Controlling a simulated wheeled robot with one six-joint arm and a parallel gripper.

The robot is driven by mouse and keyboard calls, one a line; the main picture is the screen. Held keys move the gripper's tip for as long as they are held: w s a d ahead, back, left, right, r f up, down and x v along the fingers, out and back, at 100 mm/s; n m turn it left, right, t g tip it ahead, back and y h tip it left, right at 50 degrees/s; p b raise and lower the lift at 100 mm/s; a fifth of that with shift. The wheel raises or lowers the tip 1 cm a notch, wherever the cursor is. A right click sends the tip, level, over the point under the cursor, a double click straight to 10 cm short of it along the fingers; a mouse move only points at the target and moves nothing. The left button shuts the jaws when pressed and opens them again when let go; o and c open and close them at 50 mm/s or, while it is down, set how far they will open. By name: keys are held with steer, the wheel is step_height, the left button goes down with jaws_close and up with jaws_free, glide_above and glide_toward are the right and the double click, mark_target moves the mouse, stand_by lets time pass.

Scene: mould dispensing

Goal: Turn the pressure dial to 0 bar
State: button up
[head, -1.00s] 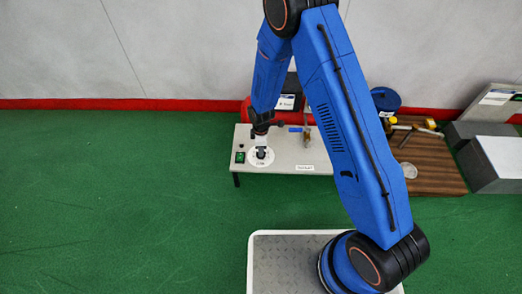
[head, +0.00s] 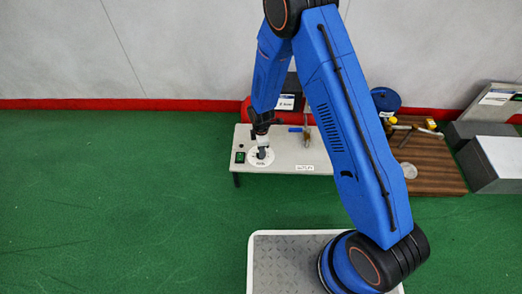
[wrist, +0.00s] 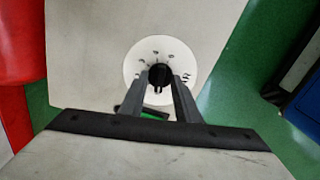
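The pressure dial is a white round disc (wrist: 132,66) with dark marks and a black knob (wrist: 159,73) at its centre, in the upper middle of the wrist view. In the head view the dial (head: 251,161) lies at the left end of a pale bench panel (head: 285,160). My gripper (wrist: 159,80) reaches over the dial, with one finger on each side of the knob. Whether the fingers touch the knob is too small to tell. The dial's marks are too small to read. In the head view my gripper (head: 262,151) partly covers the knob.
A green switch (head: 240,157) sits left of the dial. A small valve-like fitting with a blue handle (head: 295,129) stands on the panel to the right. A wooden board (head: 435,172) with parts and grey boxes (head: 495,160) lie further right. Green floor is clear at left.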

steer(key=shift+r, duration=0.1)
step_height(320, 180, up, 17)
stand_by(0.9)
steer(key=shift+r, duration=0.1)
steer(key=s+d+r+m+t, duration=0.1)
steer(key=s+d+r+m, duration=0.35)
steer(key=d+r, duration=0.55)
steer(key=s+d+r+m+t, duration=0.1)
steer(key=s+d+r+m, duration=0.5)
steer(key=r, duration=0.8)
steer(key=s+d+r+m+t, duration=0.1)
steer(key=s+d+r+m, duration=0.3)
steer(key=s, duration=0.6)
steer(key=s+d+r+m+t, duration=0.1)
steer(key=s+d+r+m, duration=0.4)
steer(key=s+d, duration=0.4)
steer(key=shift+s+d+r+t, duration=0.25)
steer(key=shift+s+r+t, duration=0.15)
steer(key=shift+s, duration=0.25)
